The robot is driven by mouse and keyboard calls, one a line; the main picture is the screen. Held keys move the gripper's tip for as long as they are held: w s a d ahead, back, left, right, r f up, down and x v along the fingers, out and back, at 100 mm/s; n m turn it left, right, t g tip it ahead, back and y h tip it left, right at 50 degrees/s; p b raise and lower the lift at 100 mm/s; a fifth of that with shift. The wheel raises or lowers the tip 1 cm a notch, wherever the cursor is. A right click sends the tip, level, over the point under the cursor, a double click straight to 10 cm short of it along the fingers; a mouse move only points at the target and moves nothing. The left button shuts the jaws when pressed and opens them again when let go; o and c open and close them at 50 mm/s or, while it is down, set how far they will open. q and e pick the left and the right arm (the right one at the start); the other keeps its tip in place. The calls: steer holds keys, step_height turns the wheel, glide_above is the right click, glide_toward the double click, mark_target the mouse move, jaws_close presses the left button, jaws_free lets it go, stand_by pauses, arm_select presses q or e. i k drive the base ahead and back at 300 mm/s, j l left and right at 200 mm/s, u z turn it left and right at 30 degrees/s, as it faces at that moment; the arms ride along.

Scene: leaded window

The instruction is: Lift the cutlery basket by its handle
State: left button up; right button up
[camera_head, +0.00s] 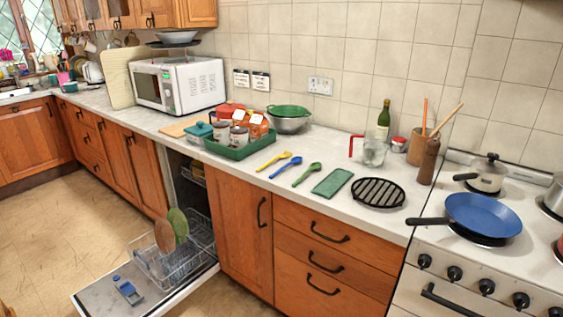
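No cutlery basket with a handle can be clearly made out. The dishwasher's lower rack (196,252) is a pale wire rack, pulled out over the open door at the lower left. A brown plate (164,236) and a green plate (179,224) stand upright in it. A small blue and grey piece (128,291) is on the inner face of the dishwasher door (92,298); I cannot tell whether it is loose or part of the door. Neither of my grippers is in view.
The lowered door juts out over the tan floor (60,215), which is clear to its left. A green tray (237,151) with jars and boxes, several utensils and a black trivet (378,191) lie on the counter. A blue pan (484,214) sits on the stove.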

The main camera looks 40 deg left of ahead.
mark_target(180, 257)
steer(key=l+u, duration=0.1)
steer(key=u, duration=1.9)
steer(key=i+u, duration=0.1)
steer(key=i, duration=0.55)
steer(key=i+l, duration=0.15)
steer(key=i, duration=0.5)
steer(key=i+l+u, duration=0.15)
steer(key=i, duration=0.45)
